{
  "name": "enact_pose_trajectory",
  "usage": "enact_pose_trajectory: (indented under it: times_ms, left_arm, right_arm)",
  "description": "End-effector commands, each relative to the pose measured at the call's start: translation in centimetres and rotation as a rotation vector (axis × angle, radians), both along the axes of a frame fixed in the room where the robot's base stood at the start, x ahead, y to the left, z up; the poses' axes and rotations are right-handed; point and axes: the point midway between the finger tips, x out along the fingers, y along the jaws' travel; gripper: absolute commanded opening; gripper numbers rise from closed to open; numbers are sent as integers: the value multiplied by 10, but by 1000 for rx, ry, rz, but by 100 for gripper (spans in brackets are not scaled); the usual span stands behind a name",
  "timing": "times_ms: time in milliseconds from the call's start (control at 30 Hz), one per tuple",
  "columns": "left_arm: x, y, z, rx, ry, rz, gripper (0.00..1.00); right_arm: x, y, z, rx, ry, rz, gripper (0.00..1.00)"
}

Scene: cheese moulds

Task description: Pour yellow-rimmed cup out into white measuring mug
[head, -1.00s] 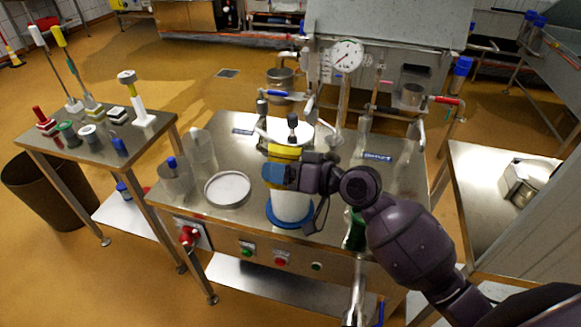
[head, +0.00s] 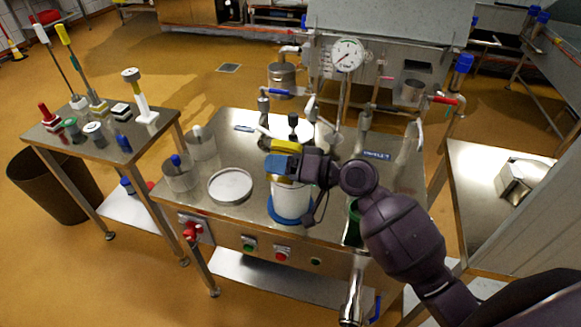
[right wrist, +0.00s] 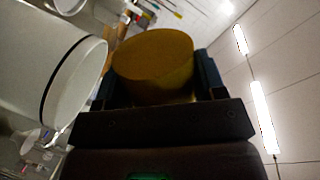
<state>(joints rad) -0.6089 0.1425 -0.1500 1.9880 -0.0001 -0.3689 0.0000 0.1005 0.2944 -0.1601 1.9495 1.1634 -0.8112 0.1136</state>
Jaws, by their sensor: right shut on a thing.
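My right gripper (head: 290,164) is shut on the yellow-rimmed cup (head: 284,147), with a finger across its near side. The cup is above a white vessel with a blue foot (head: 291,207), which I take to be the white measuring mug, standing upright on the steel table. In the right wrist view the cup (right wrist: 153,62) shows as a yellow round shape between the fingers, close to the white vessel's open rim (right wrist: 78,82). The cup's contents and exact tilt cannot be told. My left gripper is not in view.
The steel table (head: 330,222) also carries a shallow white round dish (head: 230,186) and two clear beakers, one with a blue-handled tool (head: 177,165). Valves and pipes stand behind. A side table (head: 72,150) at left holds brushes and several small tools.

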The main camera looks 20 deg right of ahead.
Motion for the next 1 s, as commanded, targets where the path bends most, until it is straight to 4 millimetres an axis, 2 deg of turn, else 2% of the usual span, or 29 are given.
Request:
enact_pose_trajectory:
  times_ms: [533, 1000]
  left_arm:
    - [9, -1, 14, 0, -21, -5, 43]
    - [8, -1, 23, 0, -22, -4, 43]
  right_arm:
    - [-1, 1, 0, 42, 61, -1, 37]
    - [0, 0, 3, 76, 115, -2, 37]
